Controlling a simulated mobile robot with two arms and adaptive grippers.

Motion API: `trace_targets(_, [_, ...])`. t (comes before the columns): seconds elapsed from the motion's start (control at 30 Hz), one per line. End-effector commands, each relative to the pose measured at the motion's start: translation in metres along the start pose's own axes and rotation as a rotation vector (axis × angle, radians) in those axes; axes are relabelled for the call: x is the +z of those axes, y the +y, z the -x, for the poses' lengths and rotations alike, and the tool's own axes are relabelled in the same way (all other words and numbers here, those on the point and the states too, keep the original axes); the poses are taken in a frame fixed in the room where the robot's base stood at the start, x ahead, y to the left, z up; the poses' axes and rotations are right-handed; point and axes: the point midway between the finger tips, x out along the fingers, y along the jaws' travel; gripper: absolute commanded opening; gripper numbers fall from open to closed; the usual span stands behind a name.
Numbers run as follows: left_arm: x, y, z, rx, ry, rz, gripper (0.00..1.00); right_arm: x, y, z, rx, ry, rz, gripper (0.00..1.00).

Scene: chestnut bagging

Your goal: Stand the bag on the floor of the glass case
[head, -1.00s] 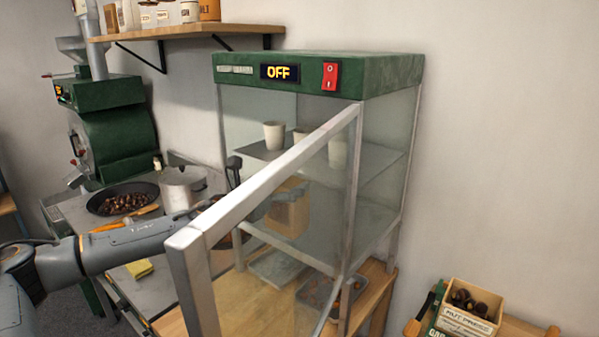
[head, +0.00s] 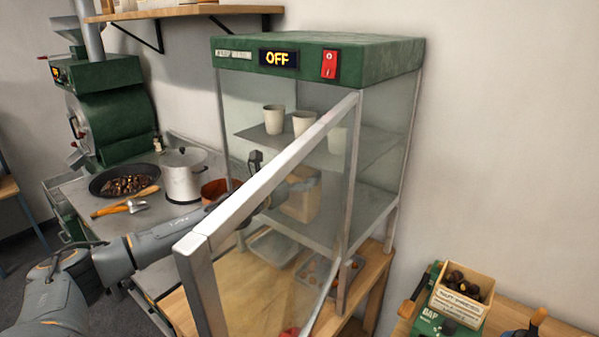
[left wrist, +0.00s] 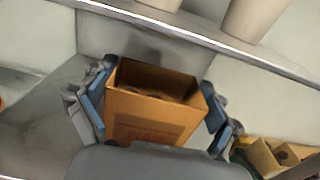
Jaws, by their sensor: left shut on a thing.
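The brown paper bag (head: 301,204) is seen through glass in the head view, inside the glass case (head: 318,57). My left gripper (head: 285,193) is shut on it, and the arm passes behind the open glass door. In the left wrist view the bag (left wrist: 152,118) is roughly upright between both fingers, its top open with dark brown contents inside. It is under the shelf with cups, over the grey case floor (left wrist: 45,118). I cannot tell whether its base touches the floor. My right gripper is not in view.
The open door's metal frame (head: 268,170) juts toward me. White cups (head: 303,123) stand on the upper shelf (head: 370,148). Trays (head: 275,247) lie below the case. A pot (head: 182,180) and a pan (head: 122,183) stand on the left counter. A chestnut box (head: 463,299) is at lower right.

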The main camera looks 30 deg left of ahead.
Motion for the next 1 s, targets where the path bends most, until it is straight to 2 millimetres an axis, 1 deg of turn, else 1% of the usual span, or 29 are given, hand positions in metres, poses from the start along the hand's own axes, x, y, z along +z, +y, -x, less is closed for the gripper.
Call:
trace_targets(0.13, [-0.003,0.000,0.000,0.000,-0.002,0.000,0.28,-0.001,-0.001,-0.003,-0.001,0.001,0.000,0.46])
trace_targets(0.17, [-0.004,0.000,0.000,0.000,0.000,0.001,0.92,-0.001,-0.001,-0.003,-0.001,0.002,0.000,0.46])
trace_targets(0.2, [-0.003,0.000,0.000,0.000,0.000,0.001,1.00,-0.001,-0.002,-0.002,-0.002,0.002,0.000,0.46])
trace_targets(0.53, [-0.003,0.000,0.000,0.000,0.000,0.000,1.00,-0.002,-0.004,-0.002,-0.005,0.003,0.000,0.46])
trace_targets(0.67, [0.002,0.000,0.001,0.000,0.000,-0.001,1.00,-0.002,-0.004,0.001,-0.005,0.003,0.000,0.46])
trace_targets(0.77, [-0.004,0.002,0.012,0.002,0.002,-0.003,1.00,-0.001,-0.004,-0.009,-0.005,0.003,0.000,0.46])
trace_targets(1.0, [-0.007,0.002,0.051,0.002,0.004,-0.005,1.00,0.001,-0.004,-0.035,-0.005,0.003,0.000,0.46])
